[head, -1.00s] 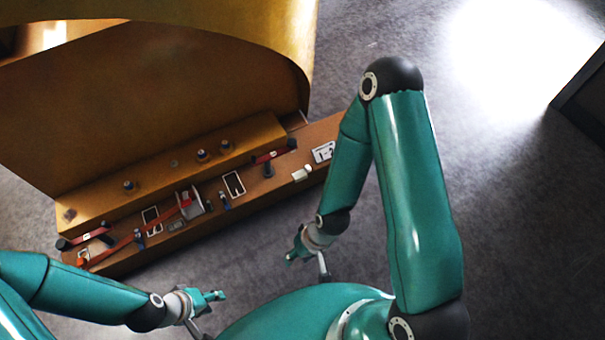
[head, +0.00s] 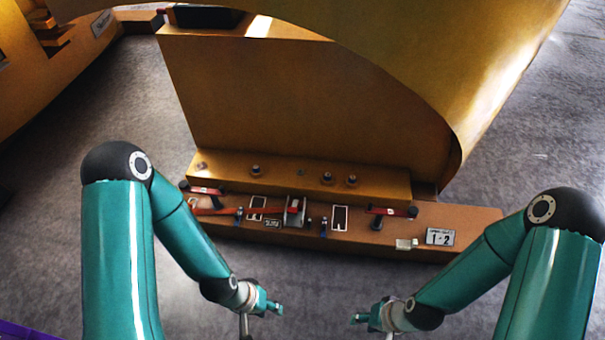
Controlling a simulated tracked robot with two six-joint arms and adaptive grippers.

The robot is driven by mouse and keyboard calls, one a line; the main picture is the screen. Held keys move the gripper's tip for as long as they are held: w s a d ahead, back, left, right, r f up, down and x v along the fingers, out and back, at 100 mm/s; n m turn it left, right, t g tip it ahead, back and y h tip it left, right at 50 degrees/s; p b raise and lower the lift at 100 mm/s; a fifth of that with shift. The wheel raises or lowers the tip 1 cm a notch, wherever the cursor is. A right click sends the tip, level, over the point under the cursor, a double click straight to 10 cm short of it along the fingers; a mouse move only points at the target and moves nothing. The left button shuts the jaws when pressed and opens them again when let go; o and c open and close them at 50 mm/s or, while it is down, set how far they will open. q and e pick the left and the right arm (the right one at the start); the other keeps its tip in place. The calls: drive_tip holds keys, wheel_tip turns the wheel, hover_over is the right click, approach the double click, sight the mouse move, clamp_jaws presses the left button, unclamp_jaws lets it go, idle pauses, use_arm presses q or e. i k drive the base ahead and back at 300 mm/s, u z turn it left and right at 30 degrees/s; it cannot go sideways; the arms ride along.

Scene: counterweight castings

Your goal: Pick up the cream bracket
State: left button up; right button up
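The cream bracket (head: 406,244) is a small pale block on the front right part of the brown ledge, just left of the "1-2" plate. Nothing covers it. My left gripper (head: 262,320) is in front of the ledge, left of the middle, with its fingers spread and nothing between them. My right gripper (head: 371,328) is in front of the ledge, below and left of the bracket and apart from it. Its fingers also look spread and empty, though its lower finger is partly cut off by the frame edge.
The "1-2" plate (head: 440,237) is beside the bracket. A red-and-black handle (head: 391,211), a grey-red clamp (head: 295,211) and a red strap (head: 225,211) lie along the ledge (head: 470,217). A tall brown casting (head: 300,100) rises behind and curves overhead. Grey floor is clear in front.

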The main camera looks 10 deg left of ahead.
sight(402, 245)
drive_tip(key=z, duration=0.5)
drive_tip(key=k, duration=1.2)
drive_tip(key=z, duration=0.8)
drive_tip(key=i, duration=2.2)
drive_tip(key=u, duration=1.25)
drive_tip(key=i, duration=0.65)
drive_tip(key=u, duration=0.4)
drive_tip(key=k, duration=0.9)
